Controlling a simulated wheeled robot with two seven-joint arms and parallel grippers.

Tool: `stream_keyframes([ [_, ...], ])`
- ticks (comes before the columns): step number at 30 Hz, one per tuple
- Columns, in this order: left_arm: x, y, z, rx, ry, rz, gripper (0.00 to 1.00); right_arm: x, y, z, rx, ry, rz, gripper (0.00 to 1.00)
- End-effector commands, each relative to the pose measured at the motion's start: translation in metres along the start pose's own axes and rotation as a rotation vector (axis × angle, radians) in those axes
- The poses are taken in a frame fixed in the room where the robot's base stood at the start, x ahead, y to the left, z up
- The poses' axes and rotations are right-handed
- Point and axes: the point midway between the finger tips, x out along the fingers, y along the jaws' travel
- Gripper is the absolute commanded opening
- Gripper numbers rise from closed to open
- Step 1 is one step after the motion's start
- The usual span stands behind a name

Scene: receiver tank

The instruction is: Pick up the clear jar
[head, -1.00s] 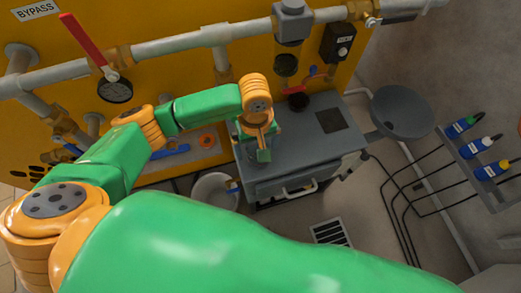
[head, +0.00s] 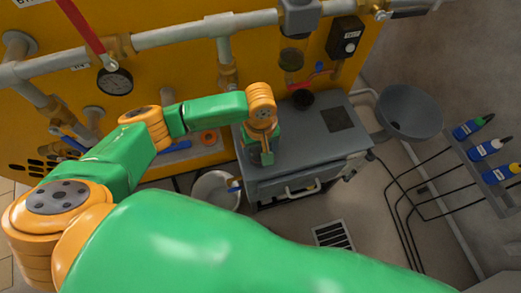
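A see-through, jar-like bowl (head: 292,57) hangs below a grey block on the pipe at the top. I see no other clear jar, and I cannot tell if this is the one named. My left gripper (head: 266,157) points down over the left part of the grey cabinet top (head: 310,150), below and left of the bowl and apart from it. Its fingers are small and partly covered by my wrist, so their opening and anything between them cannot be made out. My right gripper is not in view.
A dark round cup (head: 303,98) sits at the cabinet's back edge. A white bucket (head: 214,187) stands left of the cabinet. A grey funnel-like bowl (head: 409,110) is at its right. Pipes and a gauge (head: 115,80) line the yellow panel. Bottles (head: 487,149) stand on a rack far right.

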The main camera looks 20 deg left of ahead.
Motion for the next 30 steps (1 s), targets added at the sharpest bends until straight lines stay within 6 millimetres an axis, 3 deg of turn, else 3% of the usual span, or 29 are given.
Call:
stream_keyframes([
  [4,-0.014,0.0,0.0,0.0,-0.001,0.001,0.18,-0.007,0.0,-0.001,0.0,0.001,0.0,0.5],
  [8,-0.04,-0.001,0.002,0.001,-0.002,0.002,0.18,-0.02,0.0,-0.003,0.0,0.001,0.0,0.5],
  [15,-0.103,-0.031,0.051,0.006,-0.003,0.001,0.18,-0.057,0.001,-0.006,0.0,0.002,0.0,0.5],
  [22,-0.126,-0.064,0.102,0.001,-0.004,0.001,0.18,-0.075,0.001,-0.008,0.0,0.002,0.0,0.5],
  [30,-0.134,-0.075,0.117,0.005,0.0,-0.001,0.18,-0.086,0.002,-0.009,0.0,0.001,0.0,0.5],
])
